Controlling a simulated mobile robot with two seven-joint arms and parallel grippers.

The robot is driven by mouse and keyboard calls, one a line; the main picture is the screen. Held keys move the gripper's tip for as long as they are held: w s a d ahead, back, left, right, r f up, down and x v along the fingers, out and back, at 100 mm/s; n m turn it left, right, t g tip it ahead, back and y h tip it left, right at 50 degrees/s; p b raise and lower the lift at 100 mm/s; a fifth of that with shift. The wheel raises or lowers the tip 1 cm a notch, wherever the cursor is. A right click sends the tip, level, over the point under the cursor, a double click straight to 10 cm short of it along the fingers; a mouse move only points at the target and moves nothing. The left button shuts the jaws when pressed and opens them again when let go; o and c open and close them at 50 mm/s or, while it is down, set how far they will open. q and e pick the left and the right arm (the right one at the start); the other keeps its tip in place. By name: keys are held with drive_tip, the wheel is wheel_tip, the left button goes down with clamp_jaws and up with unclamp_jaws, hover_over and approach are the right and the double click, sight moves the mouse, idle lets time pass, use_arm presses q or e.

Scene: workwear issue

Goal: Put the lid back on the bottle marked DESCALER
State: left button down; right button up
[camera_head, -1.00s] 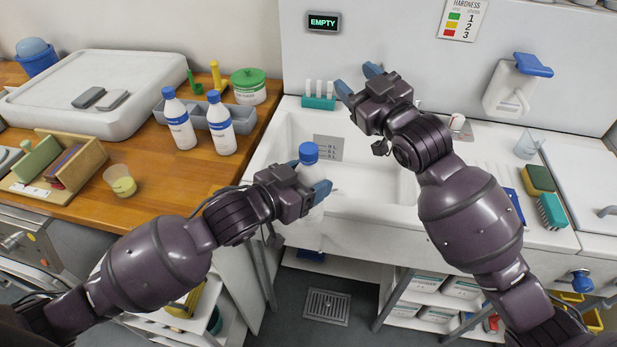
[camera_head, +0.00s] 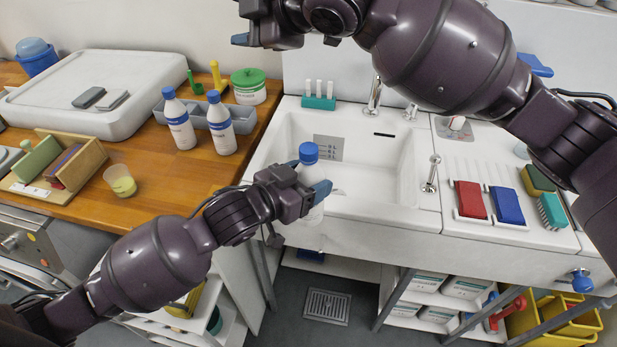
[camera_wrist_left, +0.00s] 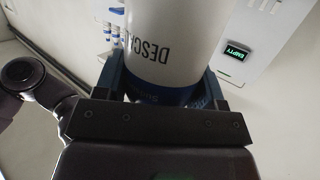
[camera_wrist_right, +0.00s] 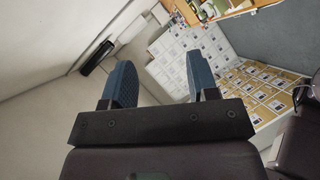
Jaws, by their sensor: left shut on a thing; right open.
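My left gripper (camera_head: 307,177) is shut on a white bottle (camera_head: 311,213), held upright over the front of the sink. A blue lid (camera_head: 308,152) shows at the bottle's top in the head view; how firmly it sits I cannot tell. My right gripper (camera_head: 241,24) is raised high at the top of the head view. Its fingers (camera_wrist_right: 160,82) are open and empty in the right wrist view.
Two similar white bottles (camera_head: 180,122) (camera_head: 221,128) with blue caps stand on the wooden counter by a grey caddy (camera_head: 243,117). The sink basin (camera_head: 370,165) is empty. Red (camera_head: 470,200) and blue (camera_head: 507,205) blocks lie on the drainer. A sample cup (camera_head: 120,181) stands left.

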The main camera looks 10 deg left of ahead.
drive_tip(key=s+n+g+h, duration=0.1)
drive_tip(key=n+h, duration=0.1)
drive_tip(key=n+g+h, duration=0.6)
drive_tip(key=n+h, duration=0.4)
hover_over(309, 148)
drive_tip(key=f, duration=0.6)
drive_tip(key=a+f, duration=0.1)
drive_tip(key=f, duration=0.2)
drive_tip(key=shift+w+f, duration=0.15)
drive_tip(key=shift+f, duration=0.1)
drive_tip(key=shift+d+n, duration=0.35)
drive_tip(key=shift+n, duration=0.35)
drive_tip(key=shift+d+n, duration=0.15)
drive_tip(key=shift+n, duration=0.55)
drive_tip(key=shift+f, duration=0.15)
drive_tip(key=shift+f, duration=3.9)
drive_tip(key=shift+c, duration=0.5)
